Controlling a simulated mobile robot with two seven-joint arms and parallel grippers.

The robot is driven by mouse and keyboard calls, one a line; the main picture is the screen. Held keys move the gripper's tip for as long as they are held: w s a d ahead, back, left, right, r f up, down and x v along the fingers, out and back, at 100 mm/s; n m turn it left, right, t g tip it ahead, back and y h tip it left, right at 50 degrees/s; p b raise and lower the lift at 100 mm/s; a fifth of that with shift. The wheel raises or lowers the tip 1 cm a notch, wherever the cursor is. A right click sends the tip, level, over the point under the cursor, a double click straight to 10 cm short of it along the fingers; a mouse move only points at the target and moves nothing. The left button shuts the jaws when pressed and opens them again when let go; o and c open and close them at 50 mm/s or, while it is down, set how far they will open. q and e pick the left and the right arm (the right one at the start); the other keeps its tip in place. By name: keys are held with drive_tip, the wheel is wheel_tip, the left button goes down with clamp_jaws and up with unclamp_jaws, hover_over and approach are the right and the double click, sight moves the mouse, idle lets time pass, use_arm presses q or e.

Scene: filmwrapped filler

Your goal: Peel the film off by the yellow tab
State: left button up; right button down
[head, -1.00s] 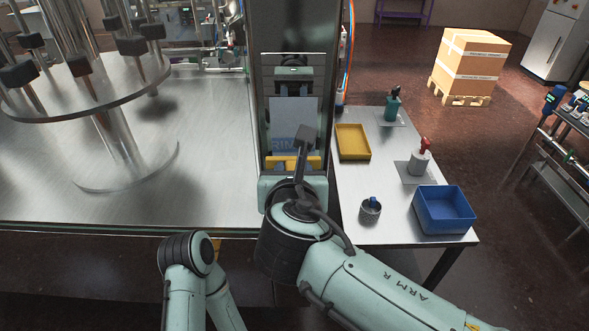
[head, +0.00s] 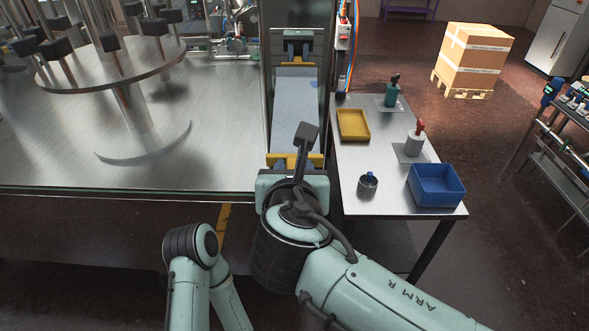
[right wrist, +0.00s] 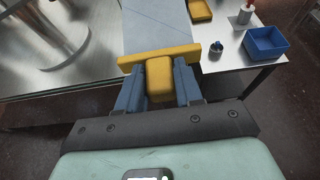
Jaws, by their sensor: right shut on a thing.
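The yellow tab (head: 317,160) is a wide bar at the near end of the film; it also shows in the right wrist view (right wrist: 158,67). The film (head: 294,98) is a pale grey-blue sheet. It runs from the tab back into the tall metal frame; its near part also shows in the right wrist view (right wrist: 157,25). My right gripper (right wrist: 159,84) has its two blue fingers shut on the tab's block. In the head view my right wrist hides most of the grip. Part of my left arm shows at lower left, but its gripper is out of view.
A side table (head: 394,194) at right bears a yellow tray (head: 353,125), a blue bin (head: 437,186), a grey cup (head: 368,185) and two bottles. A round rack (head: 110,65) stands on the steel deck (head: 60,150) at left. Dark floor lies open in front of the deck.

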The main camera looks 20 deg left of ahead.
drive_tip(key=s+d+r, duration=0.1)
drive_tip(key=s+r, duration=0.3)
drive_tip(key=r, duration=0.2)
drive_tip(key=shift+s+d+r, duration=0.15)
drive_tip(key=shift+s+r, duration=0.05)
drive_tip(key=shift+s, duration=0.2)
idle(0.5)
